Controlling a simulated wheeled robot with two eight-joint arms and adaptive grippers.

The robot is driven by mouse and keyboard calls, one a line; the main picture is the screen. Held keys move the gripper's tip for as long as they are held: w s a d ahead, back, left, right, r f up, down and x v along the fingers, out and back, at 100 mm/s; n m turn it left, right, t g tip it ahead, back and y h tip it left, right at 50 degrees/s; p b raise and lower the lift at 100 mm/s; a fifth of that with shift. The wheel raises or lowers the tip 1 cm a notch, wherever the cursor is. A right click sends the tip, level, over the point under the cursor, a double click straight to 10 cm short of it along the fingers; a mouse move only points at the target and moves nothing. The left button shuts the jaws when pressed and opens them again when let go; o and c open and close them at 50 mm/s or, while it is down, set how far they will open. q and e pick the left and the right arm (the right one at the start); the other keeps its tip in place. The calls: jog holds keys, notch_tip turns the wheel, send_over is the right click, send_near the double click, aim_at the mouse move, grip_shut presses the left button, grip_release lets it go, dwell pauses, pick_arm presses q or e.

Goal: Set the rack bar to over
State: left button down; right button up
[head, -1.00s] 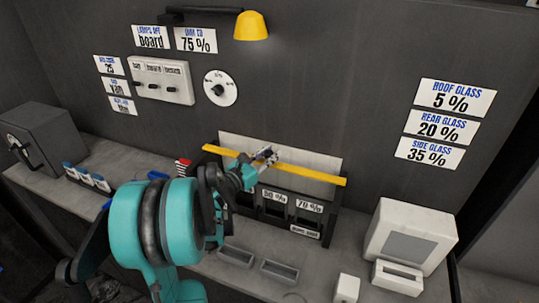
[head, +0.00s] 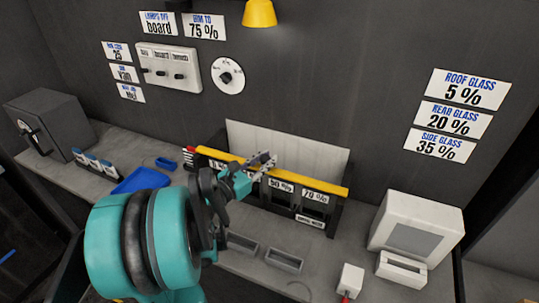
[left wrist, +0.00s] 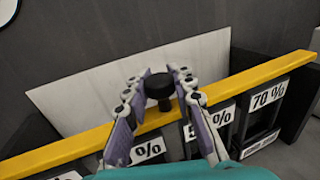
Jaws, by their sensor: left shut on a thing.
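The rack bar (head: 315,182) is a long yellow bar lying along the top front of the dark rack (head: 336,215), just above the percent labels. It also shows as a yellow strip in the left wrist view (left wrist: 260,83). A round black knob (left wrist: 159,88) stands at the bar's middle. My left gripper (head: 268,160) is at the bar's middle. In the left wrist view its fingers (left wrist: 160,92) close on the knob from both sides. The fingers and arm hide part of the bar and the left labels. My right gripper does not show.
A pale panel (head: 300,148) stands behind the bar. A white box-shaped device (head: 420,220) stands right of the rack. Grey trays (head: 284,260) lie in front. A blue tray (head: 142,180) and a dark safe (head: 45,120) are at left.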

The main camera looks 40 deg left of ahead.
pick_arm(q)
jog(key=shift+d+f, duration=0.1)
jog(key=c, duration=1.3)
grip_release()
jog(key=shift+s, duration=0.1)
jog(key=shift+o, duration=0.4)
jog(key=shift+s, duration=0.15)
jog(key=s, duration=1.2)
jog(key=shift+a, duration=0.4)
